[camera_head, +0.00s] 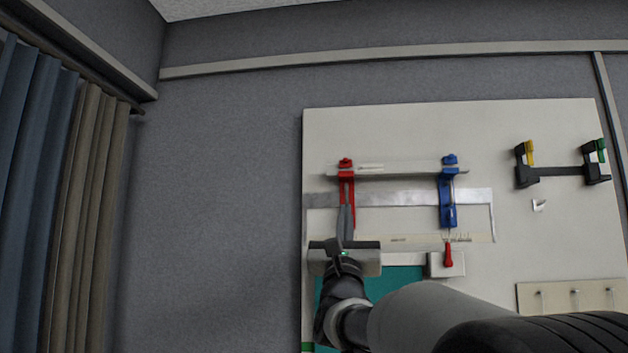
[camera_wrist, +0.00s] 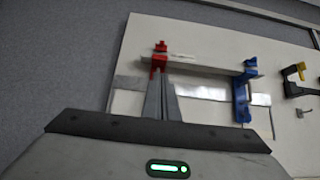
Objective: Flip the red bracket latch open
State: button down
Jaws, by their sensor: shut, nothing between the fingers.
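The red bracket latch (camera_head: 346,183) is mounted at the left end of a shelf rail on the white board. In the wrist view its red top (camera_wrist: 159,56) shows just beyond my fingertips. My gripper (camera_head: 345,208) is shut and empty, its fingers pointing up at the lower part of the red latch. The fingers hide that lower part, so I cannot tell whether they touch it. In the wrist view my gripper (camera_wrist: 162,80) covers the latch's lower body. A blue bracket latch (camera_head: 448,190) is at the rail's right end.
A metal strip (camera_head: 400,197) runs behind both latches. Black clamps with yellow (camera_head: 529,152) and green (camera_head: 600,150) levers are at right. Bare grey wall (camera_head: 215,200) lies left of the board (camera_head: 400,126).

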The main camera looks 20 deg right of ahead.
jog(key=shift+r, duration=0.1)
jog(key=p, duration=0.6)
send_near(346, 164)
jog(key=w, duration=0.1)
jog(key=w+d, duration=0.1)
jog(key=w, duration=0.1)
jog(key=shift+w+d+r, duration=0.25)
jog(key=shift+w+d, duration=0.05)
jog(key=shift+w, duration=0.1)
notch_tip(346, 164, up, 2)
jog(key=shift+r+p, duration=0.2)
jog(key=shift+p, duration=0.15)
jog(key=shift+s+a+r, duration=0.1)
jog(key=shift+r, duration=0.45)
